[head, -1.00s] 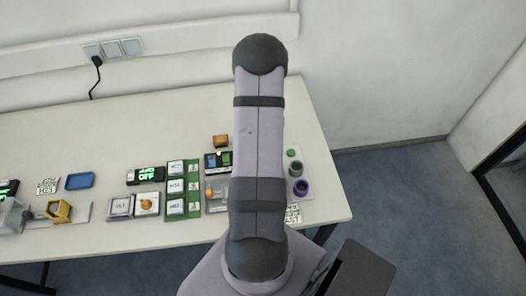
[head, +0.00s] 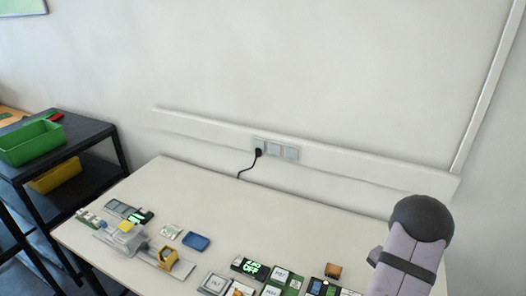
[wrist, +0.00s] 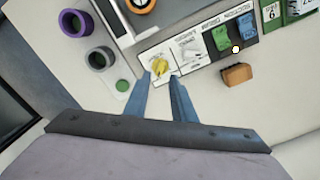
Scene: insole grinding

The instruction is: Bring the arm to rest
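My arm (head: 408,262) shows at the lower right of the head view, its dark rounded joint uppermost in front of the wall. My gripper (wrist: 161,78) shows only in the wrist view, where its two blue fingers stand apart with nothing between their tips but the view of the panel beyond. A yellow knob (wrist: 161,67) on a white panel lies just past the fingertips in the picture. I cannot tell how far above it the fingers are.
On the table (head: 190,185) stand a blue tray (head: 196,241), a display reading OFF (head: 250,268) and other small devices. A shelf with a green bin (head: 32,143) stands left.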

